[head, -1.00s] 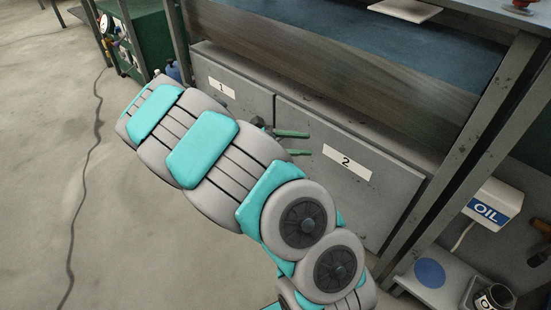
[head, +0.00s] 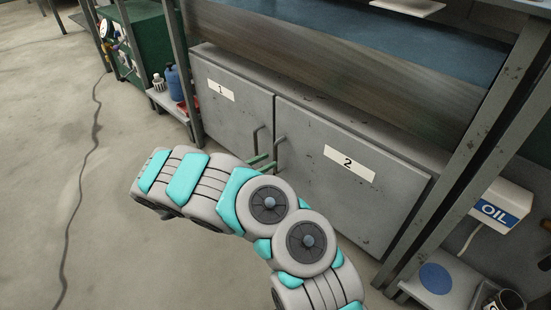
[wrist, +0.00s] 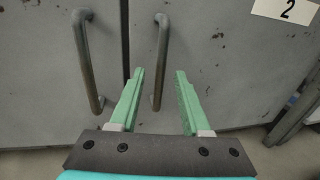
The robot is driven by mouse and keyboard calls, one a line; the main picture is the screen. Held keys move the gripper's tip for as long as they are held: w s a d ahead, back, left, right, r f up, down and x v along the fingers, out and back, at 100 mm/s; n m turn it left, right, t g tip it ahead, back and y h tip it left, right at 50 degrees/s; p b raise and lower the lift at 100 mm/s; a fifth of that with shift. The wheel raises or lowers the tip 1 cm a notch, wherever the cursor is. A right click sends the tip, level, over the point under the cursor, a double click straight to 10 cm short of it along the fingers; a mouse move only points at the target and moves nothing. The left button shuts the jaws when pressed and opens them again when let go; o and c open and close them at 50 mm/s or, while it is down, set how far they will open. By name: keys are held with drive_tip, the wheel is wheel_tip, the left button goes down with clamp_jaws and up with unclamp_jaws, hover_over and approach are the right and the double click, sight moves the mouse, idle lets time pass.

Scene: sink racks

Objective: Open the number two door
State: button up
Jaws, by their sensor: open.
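The number two door (head: 345,200) is a grey cabinet door with a white label "2", closed, on the right of the cabinet. Its dark upright bar handle (head: 277,153) is near its left edge; in the wrist view this handle (wrist: 161,50) shows between my fingers. My gripper (head: 262,162) has green fingers and is open and empty, low in front of the handles. In the wrist view my gripper (wrist: 160,72) points at the door. I cannot tell whether the fingers reach around the handle.
The closed number one door (head: 222,110) is to the left, with its own bar handle (wrist: 87,60) left of my fingers. A metal table leg (head: 470,150) stands at the right, beside an oil container (head: 495,207). A blue bottle (head: 174,82) is on a low shelf.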

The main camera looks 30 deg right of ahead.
sight(276, 170)
drive_tip(key=shift+w+d, duration=0.15)
drive_tip(key=shift+d, duration=0.95)
drive_tip(key=shift+w+d, duration=0.1)
drive_tip(key=shift+d, duration=0.95)
drive_tip(key=shift+c, duration=0.2)
clamp_jaws()
